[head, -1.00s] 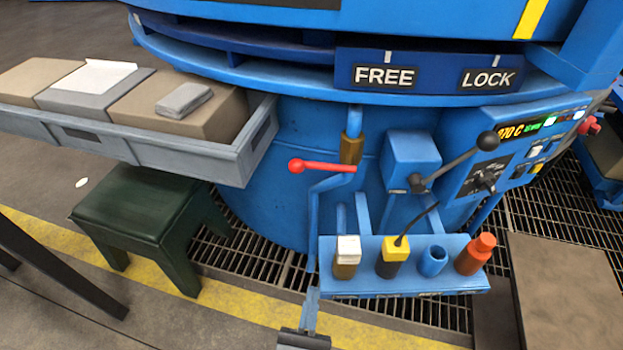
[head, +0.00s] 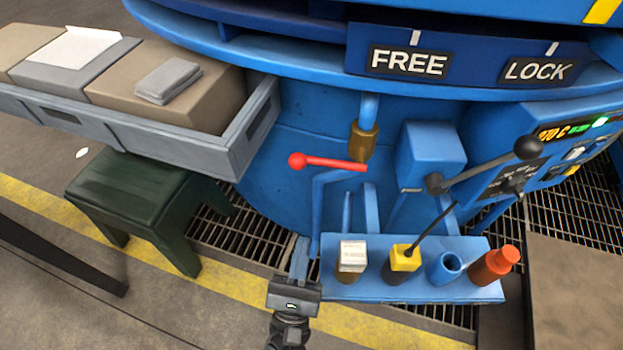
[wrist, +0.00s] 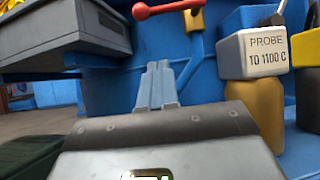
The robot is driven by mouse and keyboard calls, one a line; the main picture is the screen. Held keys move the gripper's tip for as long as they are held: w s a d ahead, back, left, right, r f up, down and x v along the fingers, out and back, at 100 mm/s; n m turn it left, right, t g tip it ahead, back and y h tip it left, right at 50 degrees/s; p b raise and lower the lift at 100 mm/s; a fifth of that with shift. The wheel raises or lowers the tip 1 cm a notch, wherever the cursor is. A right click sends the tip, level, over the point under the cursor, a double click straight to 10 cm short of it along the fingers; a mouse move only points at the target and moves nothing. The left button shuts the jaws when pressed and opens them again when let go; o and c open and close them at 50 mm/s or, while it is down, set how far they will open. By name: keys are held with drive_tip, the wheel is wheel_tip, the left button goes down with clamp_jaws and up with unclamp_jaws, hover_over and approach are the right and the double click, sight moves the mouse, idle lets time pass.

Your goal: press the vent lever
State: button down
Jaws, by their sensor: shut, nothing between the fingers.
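A red-handled lever (head: 328,162) on a brass valve body (head: 364,142) sticks out to the left from a pipe on the blue furnace wall. It also shows at the top of the wrist view (wrist: 165,9). A second lever with a black ball knob (head: 528,148) is on a blue box (head: 430,155) to the right. No label tells me which is the vent lever. My gripper (head: 301,243) is shut and empty, below the red lever and apart from it. Its fingers (wrist: 158,66) point up toward the furnace in the wrist view.
A blue rack (head: 350,291) right of my gripper holds a white-topped probe (head: 352,257), a yellow-topped tool (head: 405,258) and an orange-red bottle (head: 495,265). A grey tray (head: 215,148) with blocks juts out at left above a green stool (head: 125,195).

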drive_tip(key=shift+w, duration=0.1)
drive_tip(key=s+r+p+x, duration=0.1)
drive_tip(key=r+x, duration=0.1)
drive_tip(key=x, duration=1)
drive_tip(key=shift+r+p, duration=0.4)
